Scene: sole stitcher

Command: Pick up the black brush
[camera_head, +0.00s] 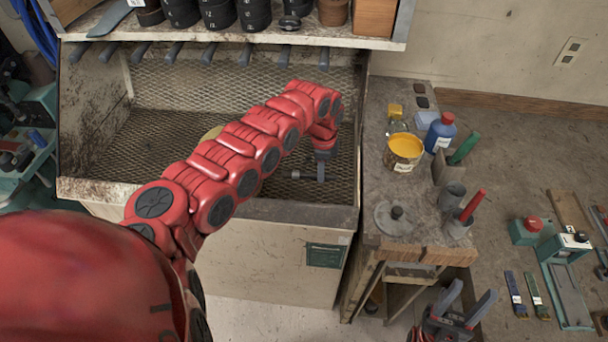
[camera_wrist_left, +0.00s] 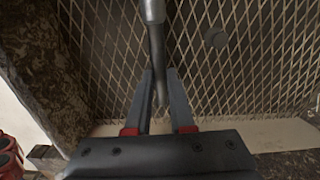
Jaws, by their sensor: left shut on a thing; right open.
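My left gripper (camera_head: 321,172) reaches down into the mesh-lined booth (camera_head: 150,130), near its front right. In the left wrist view, a black brush (camera_wrist_left: 157,60) with a dark tapering handle and a grey metal part at the top lies between the two fingers of my left gripper (camera_wrist_left: 163,90). The fingers are shut on the handle. The brush's bristles are out of that view, and in the head view my gripper mostly hides the brush. My right gripper (camera_head: 468,298) is open and empty at the bottom right, over the floor.
A workbench (camera_head: 380,165) right of the booth holds a yellow paint can (camera_head: 404,152), a blue bottle (camera_head: 440,132) and a round lid (camera_head: 394,218). A shelf (camera_head: 335,35) overhangs the booth's back.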

